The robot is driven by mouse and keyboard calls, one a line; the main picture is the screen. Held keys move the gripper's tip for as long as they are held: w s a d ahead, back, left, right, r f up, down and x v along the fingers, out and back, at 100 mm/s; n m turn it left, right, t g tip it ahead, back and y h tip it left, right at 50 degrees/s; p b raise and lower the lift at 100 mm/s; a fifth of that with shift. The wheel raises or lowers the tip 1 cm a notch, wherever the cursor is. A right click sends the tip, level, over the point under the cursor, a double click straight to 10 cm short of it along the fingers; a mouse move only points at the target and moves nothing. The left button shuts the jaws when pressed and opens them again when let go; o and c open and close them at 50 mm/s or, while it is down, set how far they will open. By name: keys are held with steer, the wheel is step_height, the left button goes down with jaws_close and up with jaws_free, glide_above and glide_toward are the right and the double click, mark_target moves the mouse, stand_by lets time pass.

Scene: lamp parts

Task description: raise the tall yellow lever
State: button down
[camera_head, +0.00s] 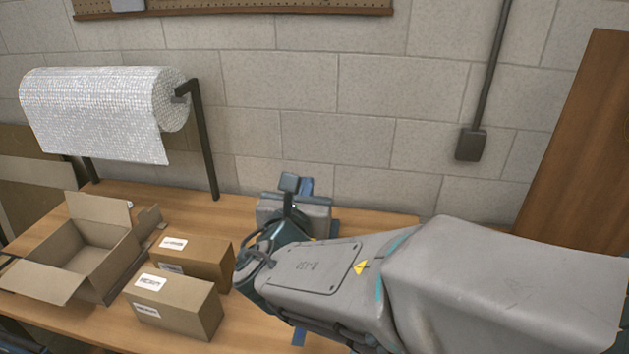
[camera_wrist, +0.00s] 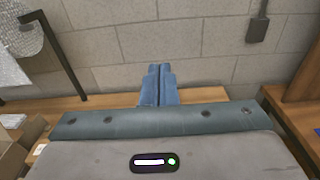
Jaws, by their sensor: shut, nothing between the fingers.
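No yellow lever can be made out in either view. My gripper (camera_wrist: 160,70) shows in the wrist view as two blue fingers pressed together, beyond its grey body. They are shut and empty, pointing toward the block wall. In the head view the gripper (camera_head: 307,184) is small, above the far part of the workbench (camera_head: 367,219). My arm covers much of the bench's right side, and whatever stands behind or under it is hidden.
An open carton (camera_head: 77,262) and two closed boxes (camera_head: 175,305) (camera_head: 192,262) stand left of my arm. A bubble-wrap roll (camera_head: 95,105) hangs on a dark stand (camera_head: 205,140) at the back left. The block wall (camera_head: 370,90) closes off the back. A brown wooden panel (camera_head: 585,150) stands at the right.

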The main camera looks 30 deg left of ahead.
steer(key=w+d+f+m+g+h+b, duration=0.1)
steer(key=d+f+m+g+h, duration=0.15)
steer(key=d+m, duration=0.55)
steer(key=w+d+f+m+g+h, duration=0.15)
steer(key=d+m+h, duration=0.25)
steer(key=d, duration=0.8)
steer(key=d+f+m+g+h+b, duration=0.1)
steer(key=d+f+m+g+h, duration=0.2)
steer(key=d+m, duration=0.5)
steer(key=s+d+f+m+g+y+b, duration=0.1)
steer(key=s+d+f+m+g+y, duration=0.2)
steer(key=s+d+m, duration=0.9)
step_height(320, 180, down, 4)
steer(key=m+g, duration=0.3)
steer(key=m, duration=0.1)
steer(key=shift+s+d+r, duration=0.2)
steer(key=shift+s+d, duration=0.05)
steer(key=shift+s, duration=0.05)
steer(key=c, duration=2.1)
jaws_free()
steer(key=m, duration=0.1)
steer(key=s+m+y, duration=0.1)
steer(key=shift+a+f+m+y, duration=0.1)
steer(key=shift+a+m+y, duration=0.05)
steer(key=shift+m+y, duration=0.15)
steer(key=shift+c, duration=0.2)
steer(key=o, duration=0.8)
steer(key=shift+a+m, duration=0.1)
steer(key=shift+m, duration=0.2)
steer(key=shift+c, duration=0.3)
